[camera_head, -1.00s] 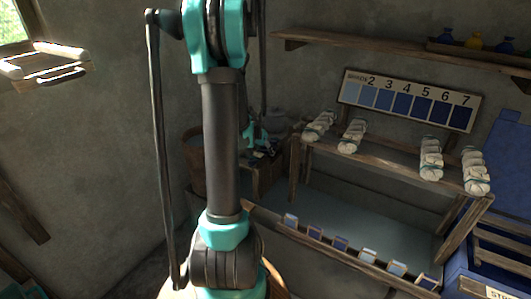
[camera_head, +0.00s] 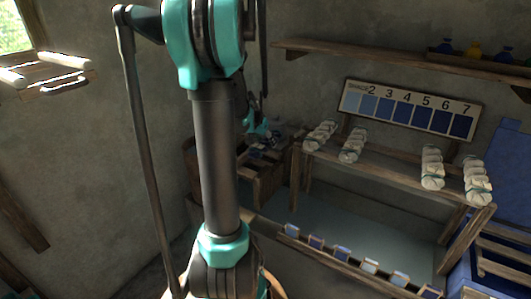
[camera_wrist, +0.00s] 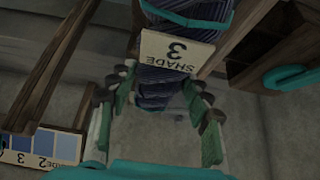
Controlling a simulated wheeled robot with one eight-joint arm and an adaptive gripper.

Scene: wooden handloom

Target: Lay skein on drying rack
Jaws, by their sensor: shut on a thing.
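A dark blue skein (camera_wrist: 160,90) with a "SHADE 3" tag (camera_wrist: 177,52) is between the fingers of my gripper (camera_wrist: 158,82) in the wrist view. My gripper is shut on it, and the tag reads upside down. In the head view my gripper (camera_head: 258,128) is small, beyond my arm, above the dark wooden box beside the bench. I cannot tell which of these is the drying rack.
Several white skeins (camera_head: 352,143) lie on a wooden bench (camera_head: 395,175). A numbered shade board (camera_head: 410,107) hangs behind it, and a row of small coloured cards (camera_head: 343,253) lines a lower rail. My arm hides part of the wall.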

